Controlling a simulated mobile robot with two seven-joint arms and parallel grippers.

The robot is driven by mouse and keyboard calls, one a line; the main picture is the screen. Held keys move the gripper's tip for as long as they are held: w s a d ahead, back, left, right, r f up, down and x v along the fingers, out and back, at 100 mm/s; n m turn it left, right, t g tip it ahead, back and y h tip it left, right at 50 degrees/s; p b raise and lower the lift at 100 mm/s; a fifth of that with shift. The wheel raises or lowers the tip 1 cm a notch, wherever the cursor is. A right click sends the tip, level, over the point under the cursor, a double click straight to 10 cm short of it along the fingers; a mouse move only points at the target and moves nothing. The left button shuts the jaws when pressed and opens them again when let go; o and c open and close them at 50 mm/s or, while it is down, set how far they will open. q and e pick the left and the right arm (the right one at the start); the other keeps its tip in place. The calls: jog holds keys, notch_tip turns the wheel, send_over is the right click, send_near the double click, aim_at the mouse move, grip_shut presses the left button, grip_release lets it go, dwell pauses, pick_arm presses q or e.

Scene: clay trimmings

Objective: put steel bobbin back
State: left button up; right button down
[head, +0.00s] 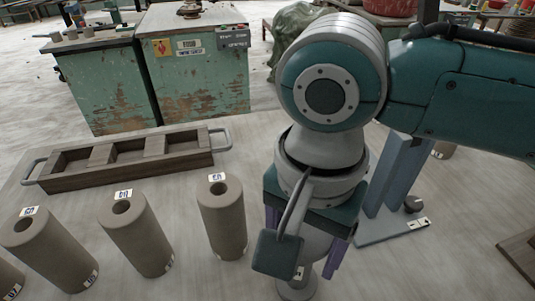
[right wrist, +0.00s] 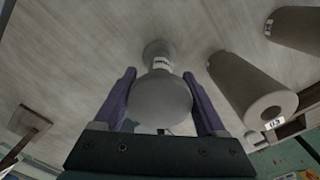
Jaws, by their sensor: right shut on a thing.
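My right gripper (head: 322,258) hangs at the middle right of the head view, its purple fingers pointing down. It is shut on a grey bobbin (head: 297,289) with a round flared top and a wider foot. In the right wrist view the bobbin (right wrist: 160,100) sits between the two fingers of the gripper (right wrist: 160,92), with a small white label (right wrist: 161,64) near its far end. I cannot tell whether its foot touches the table. The arm hides most of the bobbin in the head view. My left gripper is not in view.
A blue-grey stand (head: 388,190) is just right of the gripper, with a label at its foot. Several brown hollow cylinders (head: 222,220) with number labels stand to the left. A wooden three-compartment tray (head: 125,177) lies behind them. Green worn cabinets (head: 195,70) stand beyond.

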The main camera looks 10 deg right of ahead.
jog(key=shift+f, duration=0.25)
jog(key=shift+f, duration=0.15)
grip_release()
